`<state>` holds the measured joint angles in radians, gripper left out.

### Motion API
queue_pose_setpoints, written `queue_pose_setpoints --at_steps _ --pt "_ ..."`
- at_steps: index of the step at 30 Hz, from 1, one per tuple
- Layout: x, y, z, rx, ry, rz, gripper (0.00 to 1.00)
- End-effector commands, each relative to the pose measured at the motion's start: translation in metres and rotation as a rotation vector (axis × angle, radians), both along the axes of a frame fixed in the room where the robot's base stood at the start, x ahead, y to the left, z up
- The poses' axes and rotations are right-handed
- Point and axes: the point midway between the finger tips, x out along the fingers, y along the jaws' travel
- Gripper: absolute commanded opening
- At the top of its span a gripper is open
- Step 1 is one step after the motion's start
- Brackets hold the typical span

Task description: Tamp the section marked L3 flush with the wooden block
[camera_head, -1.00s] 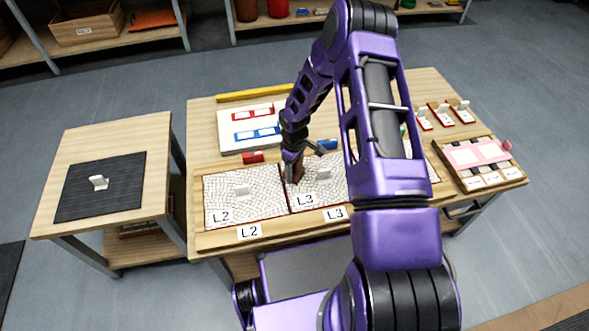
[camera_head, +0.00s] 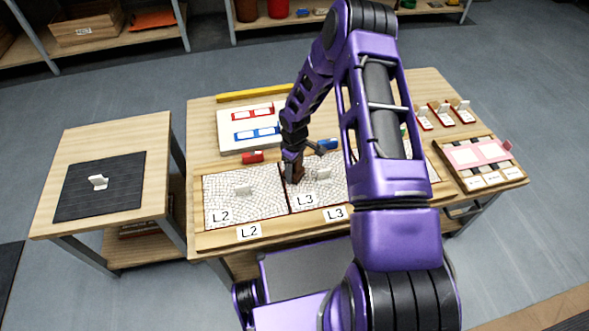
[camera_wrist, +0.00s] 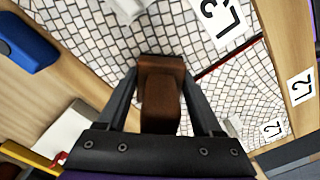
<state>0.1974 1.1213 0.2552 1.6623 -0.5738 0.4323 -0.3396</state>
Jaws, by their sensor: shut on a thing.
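My gripper (camera_head: 292,160) is shut on a brown wooden block (camera_head: 295,174), which shows between the fingers in the wrist view (camera_wrist: 160,95). In the head view the block is at the upper left corner of the L3 section (camera_head: 327,191), by the dark seam with the L2 section (camera_head: 241,194). Whether it touches the surface I cannot tell. The L3 section is a white mosaic with a white upright piece (camera_head: 323,174); my arm hides its right part. The L3 label (camera_wrist: 219,14) shows at the top of the wrist view.
A blue block (camera_head: 327,145) and a red block (camera_head: 252,157) lie behind the panels. A side table (camera_head: 105,230) stands left across a gap.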

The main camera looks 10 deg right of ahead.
Motion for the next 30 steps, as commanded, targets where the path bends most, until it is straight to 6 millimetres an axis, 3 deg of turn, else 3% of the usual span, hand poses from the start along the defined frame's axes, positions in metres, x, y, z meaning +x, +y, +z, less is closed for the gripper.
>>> queue_pose_setpoints --at_steps 11,30 --pt "-0.001 0.0 0.004 0.0 0.001 0.0 0.12" --pt "0.0 0.0 0.056 -0.001 0.001 0.0 0.12"
